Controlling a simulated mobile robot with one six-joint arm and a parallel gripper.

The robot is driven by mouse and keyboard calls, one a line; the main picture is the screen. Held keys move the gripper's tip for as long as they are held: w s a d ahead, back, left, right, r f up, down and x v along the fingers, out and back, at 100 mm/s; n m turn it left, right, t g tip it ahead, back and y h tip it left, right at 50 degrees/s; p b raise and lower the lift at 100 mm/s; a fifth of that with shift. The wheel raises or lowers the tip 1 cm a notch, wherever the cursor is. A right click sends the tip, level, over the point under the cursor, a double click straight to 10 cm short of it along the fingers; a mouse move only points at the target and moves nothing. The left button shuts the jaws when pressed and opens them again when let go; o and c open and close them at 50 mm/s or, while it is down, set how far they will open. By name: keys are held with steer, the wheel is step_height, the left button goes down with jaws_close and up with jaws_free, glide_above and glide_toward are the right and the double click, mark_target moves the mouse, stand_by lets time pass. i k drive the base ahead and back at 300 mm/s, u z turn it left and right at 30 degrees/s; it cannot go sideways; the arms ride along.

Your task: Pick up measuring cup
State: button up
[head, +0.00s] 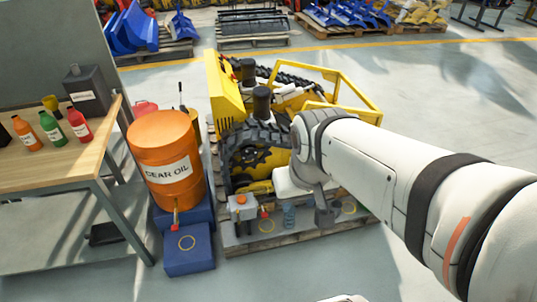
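I cannot surely pick out the measuring cup. A small bluish, see-through vessel (289,214) stands on the front edge of the pallet (262,243), just left of my gripper, and may be it. My gripper (325,214) hangs over the front of the pallet at the end of my white arm. Its fingers are too small and dark to tell open from shut, and I see nothing clearly held in it. My arm hides the right part of the pallet.
A yellow tracked carrier (223,95) stands on the pallet. An orange gear oil drum (167,160) sits on blue blocks (189,250) at left. A workbench (60,165) holds bottles (78,124) and a yellow vessel (52,106). A grey box (242,212) is left of the bluish vessel.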

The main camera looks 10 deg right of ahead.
mark_target(290, 217)
steer(key=z, duration=0.4)
steer(key=k, duration=0.3)
steer(key=u, duration=0.2)
steer(key=i, duration=1.55)
steer(key=z, duration=0.95)
